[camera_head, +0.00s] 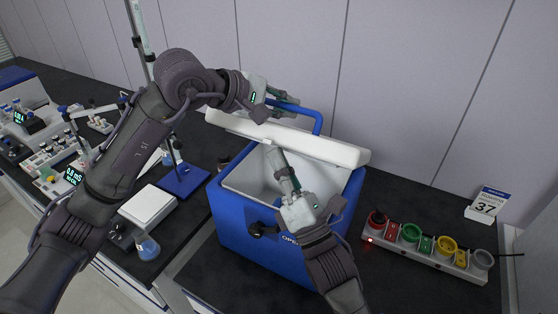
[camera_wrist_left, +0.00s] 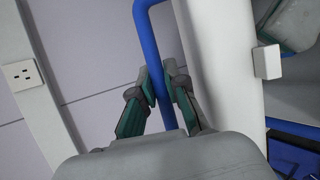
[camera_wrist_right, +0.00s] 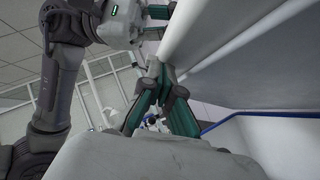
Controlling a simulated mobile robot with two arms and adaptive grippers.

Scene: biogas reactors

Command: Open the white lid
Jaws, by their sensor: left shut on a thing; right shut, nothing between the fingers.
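The white lid (camera_head: 335,148) stands raised and tilted at the back of a blue cooler box (camera_head: 235,230), whose pale inside shows. A blue handle bar (camera_head: 318,120) rises behind the lid. My left gripper (camera_head: 292,101) is shut on this bar; the left wrist view shows the bar (camera_wrist_left: 166,105) between its fingers, with the white lid (camera_wrist_left: 220,80) to the right. My right gripper (camera_head: 272,150) is shut and empty, over the box opening with its tips close to the lid's lower edge. In the right wrist view its closed tips (camera_wrist_right: 160,75) are beside the lid; contact is unclear.
Left of the box are a white scale (camera_head: 148,205), a flask (camera_head: 147,247) and a blue stand (camera_head: 184,180). The wall is close behind.

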